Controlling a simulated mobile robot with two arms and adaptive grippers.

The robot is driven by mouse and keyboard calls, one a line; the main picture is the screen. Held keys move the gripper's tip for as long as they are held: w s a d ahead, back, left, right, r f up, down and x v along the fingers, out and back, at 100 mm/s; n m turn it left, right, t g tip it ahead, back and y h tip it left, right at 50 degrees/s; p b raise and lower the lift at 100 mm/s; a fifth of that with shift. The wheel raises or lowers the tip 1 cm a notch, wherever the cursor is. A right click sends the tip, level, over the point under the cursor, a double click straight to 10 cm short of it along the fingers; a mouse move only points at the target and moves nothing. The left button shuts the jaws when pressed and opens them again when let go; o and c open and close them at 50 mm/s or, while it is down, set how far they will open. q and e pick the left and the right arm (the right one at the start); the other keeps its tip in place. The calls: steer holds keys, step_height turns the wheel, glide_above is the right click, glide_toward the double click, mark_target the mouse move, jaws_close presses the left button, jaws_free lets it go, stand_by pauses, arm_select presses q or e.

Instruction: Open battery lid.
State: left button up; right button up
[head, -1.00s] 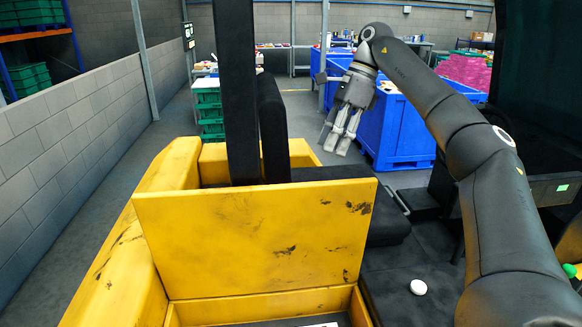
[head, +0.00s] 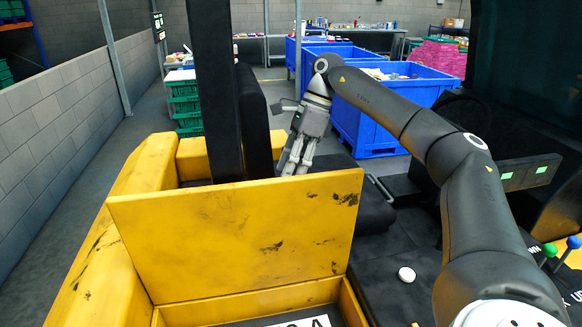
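The battery lid (head: 235,235) is a yellow, scuffed panel that stands raised and nearly upright over the yellow battery box (head: 355,302). A strip of the box's inside with a white label (head: 308,322) shows at the bottom edge. My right gripper (head: 293,172) is behind the lid's upper right part, pointing down. Its grey fingers look slightly apart with nothing between them. The fingertips are close to the lid's top edge in the picture; I cannot tell whether they touch it. My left gripper is not in view.
A black mast (head: 212,90) and seat back (head: 254,120) rise behind the lid. Blue bins (head: 375,125) and stacked green crates (head: 186,105) stand farther back. A grey block wall runs along the left.

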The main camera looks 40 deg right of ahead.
steer(key=shift+s+a+f, duration=0.15)
steer(key=shift+a+f, duration=0.05)
steer(key=shift+f, duration=0.25)
steer(key=c, duration=0.5)
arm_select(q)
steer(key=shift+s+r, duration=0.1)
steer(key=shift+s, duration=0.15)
arm_select(e)
jaws_close()
